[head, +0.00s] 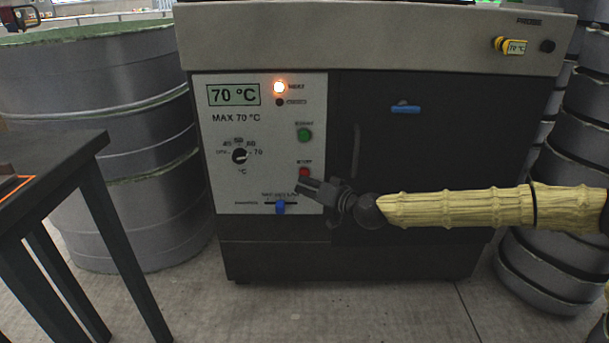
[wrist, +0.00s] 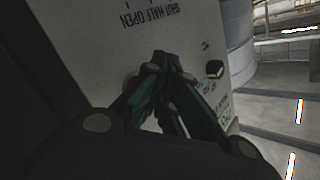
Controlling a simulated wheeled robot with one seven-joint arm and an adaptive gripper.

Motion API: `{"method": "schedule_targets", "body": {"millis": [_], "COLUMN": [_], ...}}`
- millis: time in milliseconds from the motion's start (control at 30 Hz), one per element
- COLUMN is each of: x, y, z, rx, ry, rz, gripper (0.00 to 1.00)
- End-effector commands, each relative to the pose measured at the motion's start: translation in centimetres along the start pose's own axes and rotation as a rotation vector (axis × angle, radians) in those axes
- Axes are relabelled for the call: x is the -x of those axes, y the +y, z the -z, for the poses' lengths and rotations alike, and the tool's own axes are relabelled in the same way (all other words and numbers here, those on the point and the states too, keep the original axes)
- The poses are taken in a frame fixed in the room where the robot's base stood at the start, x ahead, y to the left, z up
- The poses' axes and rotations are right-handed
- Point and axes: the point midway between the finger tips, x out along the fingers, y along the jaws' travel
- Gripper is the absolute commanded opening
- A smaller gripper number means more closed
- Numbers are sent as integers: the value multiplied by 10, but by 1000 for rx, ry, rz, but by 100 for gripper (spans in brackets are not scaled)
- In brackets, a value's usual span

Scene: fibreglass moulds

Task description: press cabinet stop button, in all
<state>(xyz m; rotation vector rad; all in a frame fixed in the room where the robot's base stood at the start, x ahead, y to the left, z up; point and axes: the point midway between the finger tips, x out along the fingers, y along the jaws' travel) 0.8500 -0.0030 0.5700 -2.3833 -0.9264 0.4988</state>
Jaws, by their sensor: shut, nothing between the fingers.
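The cabinet (head: 270,254) is grey and dark, with a white control panel (head: 228,185) on its left half. The red stop button (head: 304,172) is low on the panel's right side, below the green start button (head: 304,134). My gripper (head: 306,184) is shut and empty, its tips just below the stop button and in front of the panel. I cannot tell whether the fingertips touch the button or panel.
The display (head: 234,95) reads 70 °C, and an orange lamp (head: 279,87) is lit. The dial (head: 239,156) and a blue slider (head: 280,207) share the panel. Grey round moulds (head: 100,90) stand left, more stacked right (head: 560,255). A dark table (head: 45,160) is at front left.

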Motion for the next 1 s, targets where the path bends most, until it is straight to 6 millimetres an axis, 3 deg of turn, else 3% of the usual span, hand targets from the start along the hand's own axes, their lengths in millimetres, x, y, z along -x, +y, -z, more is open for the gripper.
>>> {"method": "schedule_targets", "body": {"millis": [1000], "x": [-6], "y": [4], "z": [4], "rx": [0], "ry": [0], "rz": [0], "gripper": [0]}}
